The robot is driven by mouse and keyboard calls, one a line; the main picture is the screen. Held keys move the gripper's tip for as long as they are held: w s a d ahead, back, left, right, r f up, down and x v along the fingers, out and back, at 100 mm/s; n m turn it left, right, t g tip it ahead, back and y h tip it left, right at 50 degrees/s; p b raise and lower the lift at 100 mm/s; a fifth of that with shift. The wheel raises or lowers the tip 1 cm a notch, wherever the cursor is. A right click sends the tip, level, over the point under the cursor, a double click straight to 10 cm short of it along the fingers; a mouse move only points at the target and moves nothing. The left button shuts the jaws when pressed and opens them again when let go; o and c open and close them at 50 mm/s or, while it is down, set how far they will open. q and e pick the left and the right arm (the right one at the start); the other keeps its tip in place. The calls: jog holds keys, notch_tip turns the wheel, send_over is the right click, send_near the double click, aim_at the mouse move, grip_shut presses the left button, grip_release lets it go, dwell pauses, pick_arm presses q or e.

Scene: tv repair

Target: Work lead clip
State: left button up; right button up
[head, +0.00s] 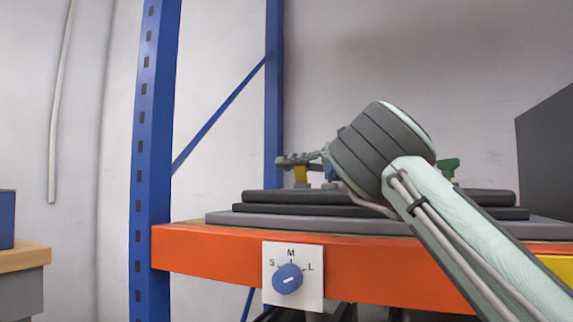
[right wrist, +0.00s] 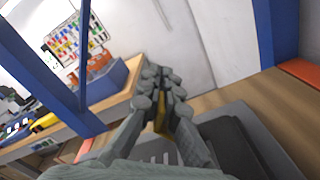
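My right gripper (head: 302,159) points left above a dark slab in the head view, level with the top of a small yellow piece (head: 301,176). In the right wrist view, the fingers of my right gripper (right wrist: 164,80) are close together. A yellow piece (right wrist: 161,121) shows in the narrow gap between them; whether they press on it I cannot tell. A small blue piece (head: 330,174) is just right of the yellow one. A green piece (head: 449,168) stands behind my arm at the right. I cannot tell which is the lead clip. My left gripper is out of view.
The dark slabs (head: 262,197) lie on a grey mat on an orange-edged bench (head: 390,278). A dial plate (head: 288,280) marked S, M, L is on its front. A blue rack post (head: 155,130) stands left. A dark panel (head: 545,160) is at the right.

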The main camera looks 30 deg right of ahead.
jog(key=o, duration=0.4)
jog(key=shift+o, duration=0.2)
jog(key=shift+v, duration=3.85)
jog(key=shift+o, duration=0.2)
